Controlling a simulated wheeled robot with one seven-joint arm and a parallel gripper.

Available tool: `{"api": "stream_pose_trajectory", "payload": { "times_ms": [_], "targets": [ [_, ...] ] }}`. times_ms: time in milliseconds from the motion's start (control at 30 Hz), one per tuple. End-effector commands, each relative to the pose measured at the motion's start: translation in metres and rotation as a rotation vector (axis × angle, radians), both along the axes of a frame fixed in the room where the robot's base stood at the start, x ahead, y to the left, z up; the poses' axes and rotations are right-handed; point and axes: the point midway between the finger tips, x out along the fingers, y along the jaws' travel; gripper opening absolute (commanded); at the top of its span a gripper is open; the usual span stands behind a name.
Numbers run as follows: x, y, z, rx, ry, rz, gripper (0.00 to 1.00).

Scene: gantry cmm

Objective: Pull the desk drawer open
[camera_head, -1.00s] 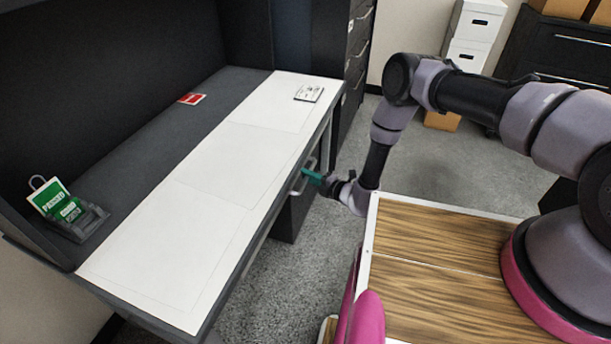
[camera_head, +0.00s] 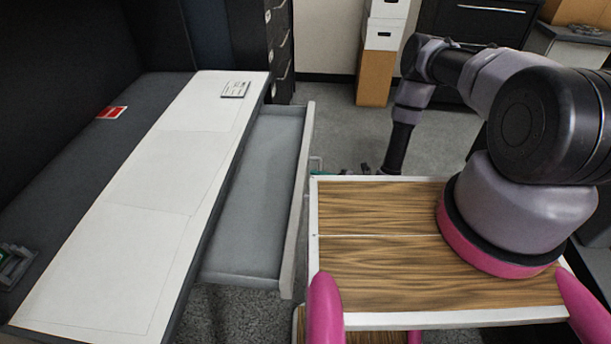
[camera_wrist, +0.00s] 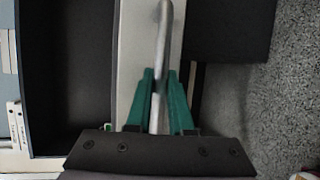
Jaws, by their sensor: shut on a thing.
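The desk drawer (camera_head: 257,190) stands pulled well out of the desk in the head view, and its grey inside looks empty. In the wrist view the drawer's dark inside (camera_wrist: 66,75) shows left of its pale front panel (camera_wrist: 133,55). A metal bar handle (camera_wrist: 164,35) runs along that front. My gripper (camera_wrist: 165,82) has its green fingers on both sides of the handle and is shut on it. In the head view only a bit of my gripper (camera_head: 317,165) shows beside the drawer front; the rest is hidden behind my wooden-topped base.
The desk (camera_head: 170,170) has white sheets on top, a red label (camera_head: 112,113) and a small card (camera_head: 236,90). Dark filing cabinets (camera_head: 279,50) stand behind it. White boxes (camera_head: 385,33) sit on a brown box (camera_head: 375,78) at the back. Grey floor (camera_head: 345,125) lies clear between.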

Motion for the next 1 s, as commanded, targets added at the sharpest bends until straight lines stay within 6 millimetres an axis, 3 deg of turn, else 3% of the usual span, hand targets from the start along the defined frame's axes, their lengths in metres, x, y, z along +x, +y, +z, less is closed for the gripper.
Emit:
{"api": "stream_pose_trajectory", "payload": {
  "times_ms": [533,567,600,633,1000],
  "targets": [
    [-0.0005,-0.0082,0.0,0.0,0.0,0.0,0.0],
    [-0.0005,-0.0081,0.0,0.0,0.0,0.0,0.27],
    [-0.0005,-0.0081,0.0,0.0,0.0,0.0,0.43],
    [-0.0005,-0.0081,0.0,0.0,0.0,0.0,0.5],
    [-0.0021,-0.0115,0.0004,0.0,0.001,0.0,0.5]
  ]
}}
